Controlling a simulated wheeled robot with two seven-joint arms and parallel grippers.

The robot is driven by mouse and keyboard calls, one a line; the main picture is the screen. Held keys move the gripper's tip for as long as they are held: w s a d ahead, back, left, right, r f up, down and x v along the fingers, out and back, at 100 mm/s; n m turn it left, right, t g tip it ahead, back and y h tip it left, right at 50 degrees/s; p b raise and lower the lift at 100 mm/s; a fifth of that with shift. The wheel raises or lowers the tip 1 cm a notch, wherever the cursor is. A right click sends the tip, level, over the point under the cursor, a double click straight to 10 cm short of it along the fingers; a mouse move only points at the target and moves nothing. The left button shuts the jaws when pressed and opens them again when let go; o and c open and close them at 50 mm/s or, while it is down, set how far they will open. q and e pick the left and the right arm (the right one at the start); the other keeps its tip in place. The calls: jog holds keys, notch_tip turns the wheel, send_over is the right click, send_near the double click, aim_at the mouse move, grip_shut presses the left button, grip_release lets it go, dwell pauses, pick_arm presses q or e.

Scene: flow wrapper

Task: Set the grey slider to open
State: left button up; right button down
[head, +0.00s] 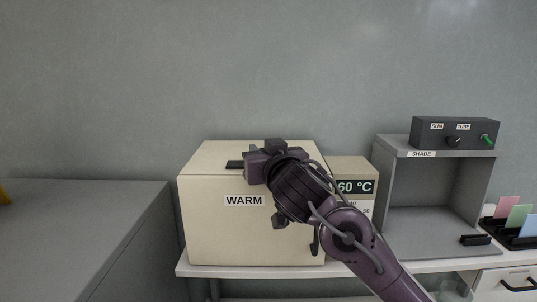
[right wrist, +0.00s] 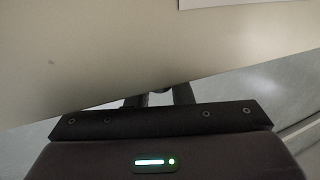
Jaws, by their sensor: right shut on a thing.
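A cream box labelled WARM (head: 244,230) stands on a white shelf. On its top a short black strip (head: 235,164) shows just left of my right gripper (head: 252,156). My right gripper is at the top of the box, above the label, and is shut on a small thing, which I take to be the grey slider. My gripper hides the slider, and I cannot read its position or any marks beside it. In the right wrist view the dark fingers (right wrist: 160,97) reach past the edge of the cream wall; their tips are hidden. My left gripper is not in view.
A 60 °C display (head: 356,187) is right of the box, partly behind my arm. Further right are a grey SHADE cabinet (head: 385,205), a dark control box (head: 470,132) with a knob and a green switch, and coloured cards (head: 517,216). A grey counter (head: 75,225) lies at left.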

aim_at(240, 163)
jog(key=a+b, duration=0.2)
jog(key=a, duration=0.2)
jog(key=shift+a+f, duration=0.15)
jog(key=shift+a, duration=0.4)
jog(key=shift+d, duration=0.2)
